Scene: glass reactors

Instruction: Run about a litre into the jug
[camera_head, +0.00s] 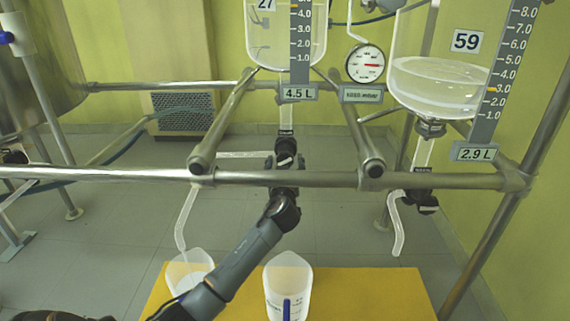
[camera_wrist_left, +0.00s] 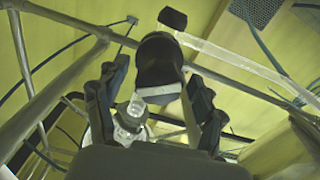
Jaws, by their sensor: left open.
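The glass vessel marked 27 (camera_head: 286,35) hangs at top centre, with a 4.5 L plate (camera_head: 299,93). Its black drain valve (camera_head: 285,146) is below it, and a clear side tube (camera_head: 184,220) bends down to the left. A white open container (camera_head: 188,271) stands under that tube's end; I cannot tell if liquid runs. My left gripper (camera_head: 285,168) is at the valve. In the left wrist view its open fingers (camera_wrist_left: 155,100) stand either side of the black valve handle (camera_wrist_left: 160,62); contact is unclear.
A second vessel marked 59 (camera_head: 440,85) holds clear liquid, with a 2.9 L plate (camera_head: 476,154) and its own valve and spout (camera_head: 397,225). A dial gauge (camera_head: 366,63) hangs between the vessels. A steel rail (camera_head: 120,174) crosses in front. The yellow tabletop (camera_head: 370,290) is bare at right.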

